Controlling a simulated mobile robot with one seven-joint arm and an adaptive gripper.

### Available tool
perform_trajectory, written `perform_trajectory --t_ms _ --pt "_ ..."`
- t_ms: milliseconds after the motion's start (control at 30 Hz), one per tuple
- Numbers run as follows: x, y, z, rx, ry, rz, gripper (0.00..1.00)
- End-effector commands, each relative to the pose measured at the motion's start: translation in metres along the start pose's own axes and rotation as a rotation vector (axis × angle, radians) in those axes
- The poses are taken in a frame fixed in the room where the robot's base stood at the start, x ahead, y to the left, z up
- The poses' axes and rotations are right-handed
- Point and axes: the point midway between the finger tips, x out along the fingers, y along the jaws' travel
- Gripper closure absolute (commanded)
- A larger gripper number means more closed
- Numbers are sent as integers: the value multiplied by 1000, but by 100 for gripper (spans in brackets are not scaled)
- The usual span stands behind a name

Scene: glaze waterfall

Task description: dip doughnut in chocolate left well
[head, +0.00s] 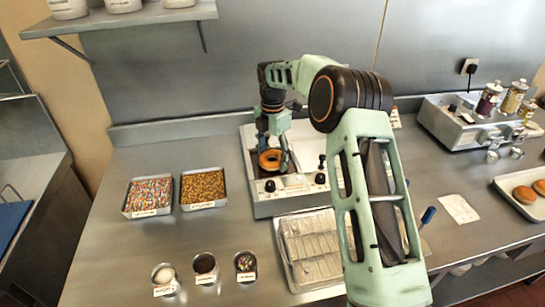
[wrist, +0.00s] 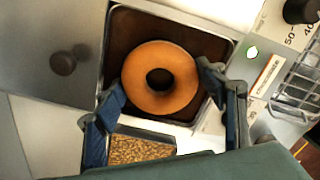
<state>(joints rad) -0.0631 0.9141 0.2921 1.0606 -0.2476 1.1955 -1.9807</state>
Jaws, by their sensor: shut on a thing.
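The doughnut (head: 271,167) is a golden-brown ring at the left well of the warmer; the wrist view shows its upper side clean (wrist: 158,104). My gripper (wrist: 163,86) is shut on it, with one blue-padded finger at each side of the ring. In the head view my gripper (head: 270,153) points down at the well. The chocolate left well (wrist: 205,47) is square, steel-rimmed and dark brown inside, with the doughnut over its opening. The doughnut's underside is hidden, so I cannot tell whether it touches the chocolate.
The warmer (head: 263,208) has black knobs in front and a pale right well (head: 306,153). Trays of sprinkles (head: 150,194) and chopped nuts (head: 203,187) stand left. A wire rack tray (head: 311,248) and small topping cups (head: 205,267) lie in front. A doughnut tray (head: 519,205) is far right.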

Motion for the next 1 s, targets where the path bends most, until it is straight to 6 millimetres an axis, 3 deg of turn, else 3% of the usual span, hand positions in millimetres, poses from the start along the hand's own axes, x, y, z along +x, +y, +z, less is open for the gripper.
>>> perform_trajectory --t_ms 1000 --pt "-40 0 0 0 0 1 59"
